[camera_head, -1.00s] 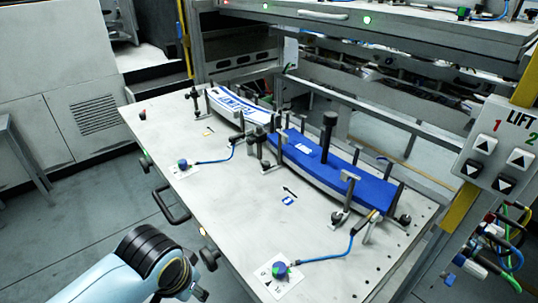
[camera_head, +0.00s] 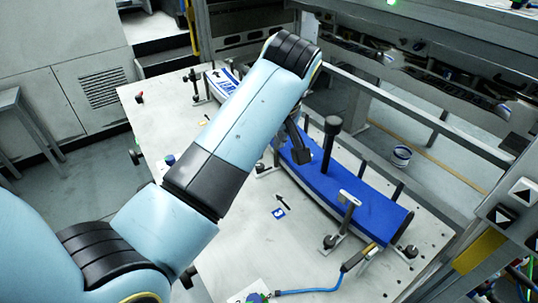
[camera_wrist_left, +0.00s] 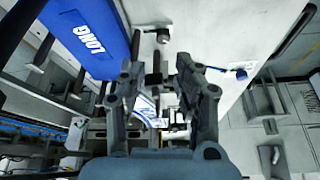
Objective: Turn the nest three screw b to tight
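My left arm reaches across the fixture table (camera_head: 235,245). A dark part of my left gripper (camera_head: 299,143) shows beyond the forearm, beside the blue long block (camera_head: 365,205); the rest is hidden. In the left wrist view my left gripper (camera_wrist_left: 158,72) has its two fingers apart, with nothing clearly held between them. Dark clamp screws with knobs stand along the block's near side, one at front (camera_head: 330,242) and one at the right end (camera_head: 410,251). I cannot read which is screw b of nest three. My right gripper is not in view.
A tall black post (camera_head: 331,135) rises by the blue block. A white-and-blue block (camera_head: 221,80) lies farther back. A blue cable (camera_head: 310,290) runs along the near table. A lift button panel (camera_head: 515,205) stands at right. The table's near middle is clear.

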